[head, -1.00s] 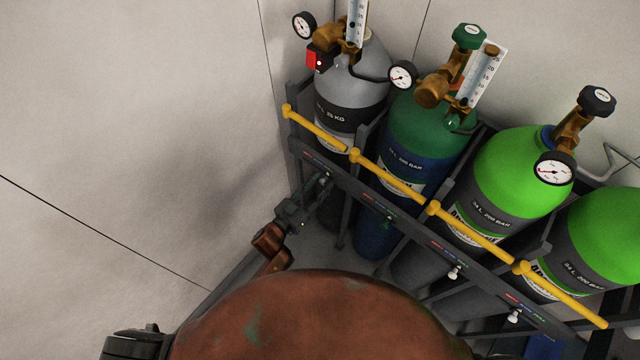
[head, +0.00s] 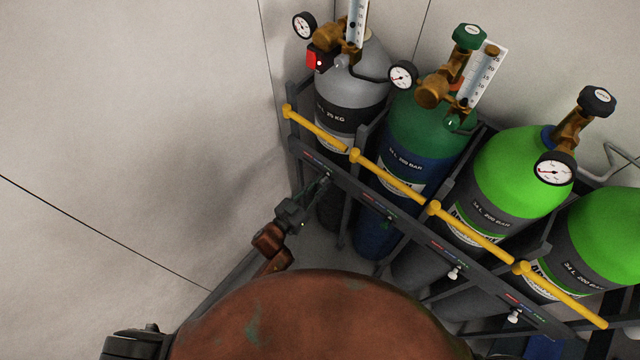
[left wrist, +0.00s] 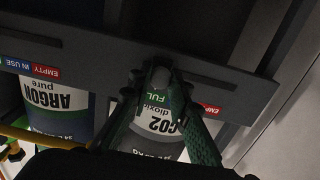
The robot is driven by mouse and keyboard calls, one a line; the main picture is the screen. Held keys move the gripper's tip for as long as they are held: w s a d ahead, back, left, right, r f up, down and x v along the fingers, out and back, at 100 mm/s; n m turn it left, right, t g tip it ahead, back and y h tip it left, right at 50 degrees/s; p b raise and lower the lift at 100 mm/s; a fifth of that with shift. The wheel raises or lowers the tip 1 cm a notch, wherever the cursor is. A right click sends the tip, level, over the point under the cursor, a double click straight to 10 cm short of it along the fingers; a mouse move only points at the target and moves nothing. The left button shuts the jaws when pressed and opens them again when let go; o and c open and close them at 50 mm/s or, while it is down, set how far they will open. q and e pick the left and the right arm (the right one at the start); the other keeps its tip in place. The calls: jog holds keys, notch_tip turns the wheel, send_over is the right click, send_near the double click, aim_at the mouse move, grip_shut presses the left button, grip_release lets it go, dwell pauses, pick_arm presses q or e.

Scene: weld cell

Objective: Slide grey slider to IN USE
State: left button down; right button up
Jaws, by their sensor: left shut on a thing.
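The grey CO2 cylinder (head: 352,85) stands at the left end of the rack, behind a dark rail (head: 350,190) with colored labels. My left gripper (head: 326,181) reaches this rail from below. In the left wrist view it (left wrist: 161,82) is shut on the grey slider (left wrist: 160,75), a small knob at the rail. The green FULL label (left wrist: 156,98) shows between the fingers, close to the knob. The red EMPTY label (left wrist: 211,109) shows to the right of the fingers. The IN USE label for this slider is not visible, seemingly behind a finger. My right gripper is not in view.
A yellow bar (head: 395,184) runs above the rail. A green-and-blue cylinder (head: 425,130) and bright green cylinders (head: 510,185) stand to the right. Other white knobs (head: 455,272) sit along the rail. A bare wall (head: 130,130) lies left.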

aim_at(318, 168)
pick_arm(q)
jog(key=w+a, duration=0.1)
jog(key=a, duration=0.1)
jog(key=w+a, duration=0.1)
jog(key=shift+w+a, duration=0.4)
jog(key=c, duration=1.8)
grip_release()
jog(key=shift+o, duration=0.2)
jog(key=shift+s, duration=0.1)
jog(key=v, duration=1.2)
